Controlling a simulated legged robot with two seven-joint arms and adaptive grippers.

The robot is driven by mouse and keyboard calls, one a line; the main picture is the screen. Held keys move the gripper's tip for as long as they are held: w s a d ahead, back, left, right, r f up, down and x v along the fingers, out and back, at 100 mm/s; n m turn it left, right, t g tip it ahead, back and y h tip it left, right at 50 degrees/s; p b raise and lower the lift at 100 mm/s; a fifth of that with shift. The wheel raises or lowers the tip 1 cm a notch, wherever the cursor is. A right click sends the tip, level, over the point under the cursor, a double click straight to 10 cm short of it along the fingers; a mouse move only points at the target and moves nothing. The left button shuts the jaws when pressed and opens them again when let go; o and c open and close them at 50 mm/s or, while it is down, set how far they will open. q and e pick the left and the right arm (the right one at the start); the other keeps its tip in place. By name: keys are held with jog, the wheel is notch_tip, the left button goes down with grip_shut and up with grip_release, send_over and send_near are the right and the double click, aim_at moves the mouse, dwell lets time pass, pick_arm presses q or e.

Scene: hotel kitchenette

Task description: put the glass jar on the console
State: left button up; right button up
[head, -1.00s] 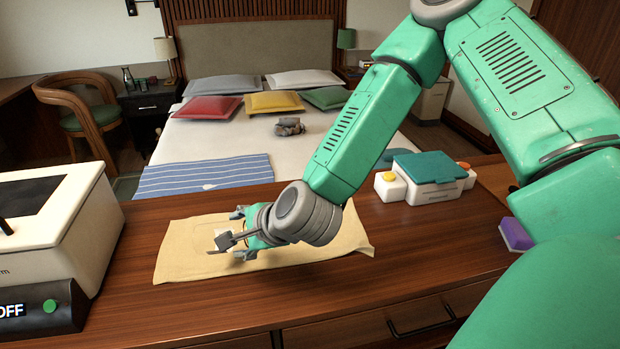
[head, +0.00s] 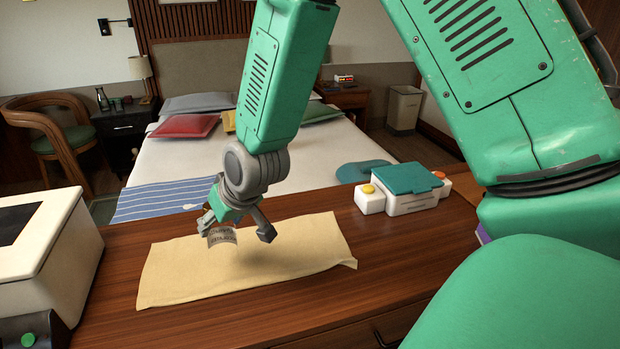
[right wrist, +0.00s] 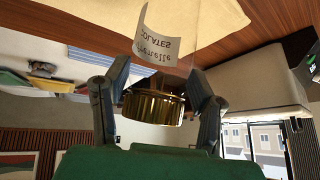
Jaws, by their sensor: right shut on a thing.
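The glass jar has clear walls, a printed paper label (head: 222,236) and a gold lid (right wrist: 152,108) that shows in the right wrist view. My right gripper (head: 236,230) is shut on the jar near its lid, with one finger on each side. It holds the jar above the beige cloth, apart from it. The clear glass is hard to make out in the head view. The wooden console (head: 235,318) spans the foreground, with the cloth (head: 180,285) spread on it. My left gripper is not in view.
A white appliance (head: 60,245) stands on the console at the left. A white box with a teal lid (head: 408,180) and coloured knobs stands at the right. Bare wood lies in front of the cloth and to its right. The bed (head: 170,170) is behind.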

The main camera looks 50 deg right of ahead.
jog(key=d+r+n+t+y, duration=0.1)
jog(key=d+r+n+t, duration=0.1)
jog(key=d+n, duration=0.25)
notch_tip(320, 180, down, 9)
jog(key=shift+s+d+f+b, duration=0.1)
jog(key=shift+d+f+b, duration=0.05)
jog(key=shift+b, duration=0.5)
jog(key=shift+d+f, duration=0.15)
jog(key=shift+f, duration=0.1)
jog(key=shift+c, duration=0.7)
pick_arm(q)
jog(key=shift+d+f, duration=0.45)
pick_arm(e)
jog(key=shift+d, duration=0.15)
jog(key=shift+s+a+f, duration=0.15)
jog(key=shift+a+f, duration=0.2)
jog(key=shift+f, duration=0.05)
jog(key=shift+c, duration=0.9)
jog(key=shift+s+f+b, duration=0.1)
jog(key=shift+f+b, duration=0.2)
jog(key=shift+b, duration=0.05)
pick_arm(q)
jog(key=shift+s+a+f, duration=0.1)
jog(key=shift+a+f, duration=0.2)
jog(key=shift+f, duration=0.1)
